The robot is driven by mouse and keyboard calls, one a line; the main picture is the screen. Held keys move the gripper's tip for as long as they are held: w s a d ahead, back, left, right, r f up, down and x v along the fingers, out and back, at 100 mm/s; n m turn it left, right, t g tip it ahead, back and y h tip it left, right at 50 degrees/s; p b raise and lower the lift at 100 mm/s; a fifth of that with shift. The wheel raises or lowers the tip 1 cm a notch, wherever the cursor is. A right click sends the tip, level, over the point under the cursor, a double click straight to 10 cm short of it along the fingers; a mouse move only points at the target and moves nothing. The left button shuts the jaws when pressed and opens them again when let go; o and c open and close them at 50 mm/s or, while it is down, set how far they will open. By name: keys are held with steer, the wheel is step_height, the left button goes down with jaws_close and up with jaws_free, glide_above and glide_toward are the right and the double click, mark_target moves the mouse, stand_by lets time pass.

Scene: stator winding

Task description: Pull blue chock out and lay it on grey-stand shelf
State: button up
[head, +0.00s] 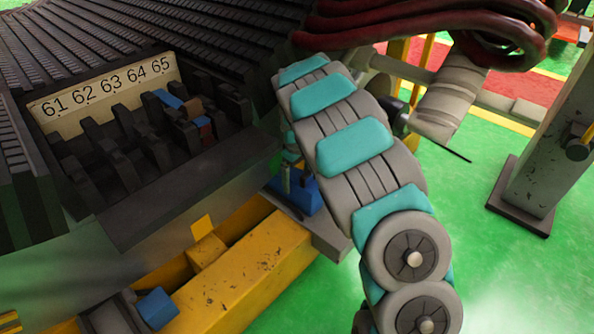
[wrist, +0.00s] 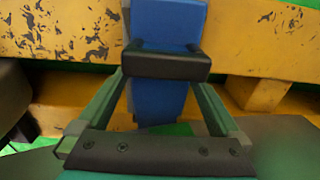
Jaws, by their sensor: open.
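A blue chock (head: 309,196) sits by the yellow beam in the head view, partly hidden behind my arm. In the wrist view the blue chock (wrist: 168,22) stands against the yellow beam. A black bar (wrist: 165,66) crosses it between the tips of my gripper (wrist: 162,72). The two green fingers are apart, one on each side of the bar; I cannot tell whether they touch it. In the head view my gripper (head: 288,178) is mostly hidden by the arm. A grey stand (head: 545,150) rises at the right; its shelf cannot be made out.
A second blue block (head: 157,308) is at the lower left by the yellow beam (head: 245,270). The dark stator (head: 190,210) with numbered slots 61 to 65 fills the left. Red cables (head: 430,18) hang at the top. Green floor (head: 490,240) is open at the right.

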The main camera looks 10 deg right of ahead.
step_height(320, 180, down, 2)
steer(key=shift+f, duration=0.25)
steer(key=shift+c, duration=0.2)
jaws_close()
stand_by(0.5)
